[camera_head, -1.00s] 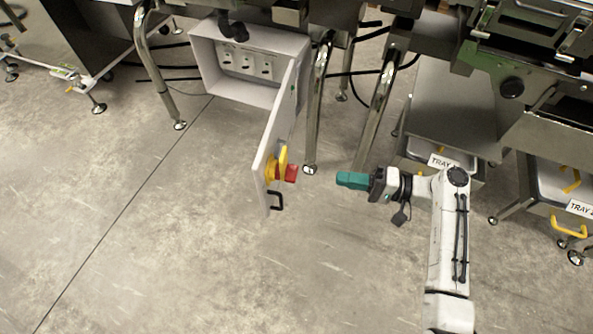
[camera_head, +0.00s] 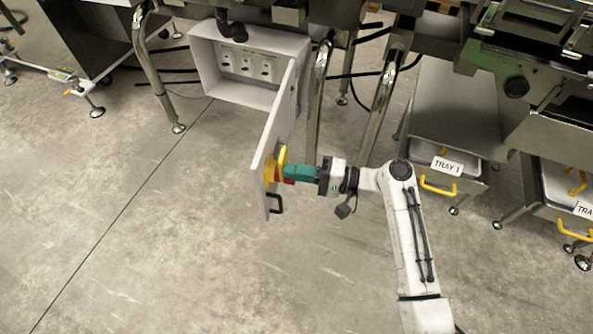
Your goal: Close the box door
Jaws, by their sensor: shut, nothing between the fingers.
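The white box (camera_head: 196,52) hangs under the machine at the upper left, with several switches or sockets inside. Its door (camera_head: 275,130) stands open, swung out toward me from the box's right side. A yellow and red knob (camera_head: 269,168) and a black handle (camera_head: 276,204) are on the door's right-hand face. My gripper (camera_head: 288,171) has teal fingers, shut and empty. The fingertips are at the yellow and red knob and hide part of its red piece. I cannot tell whether they touch it.
Metal legs (camera_head: 318,100) stand just right of the box and door. Trays with yellow handles, one marked TRAY 1 (camera_head: 446,166), are at the right. Black cables run behind the legs. The floor (camera_head: 170,240) left of and in front of the door is clear.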

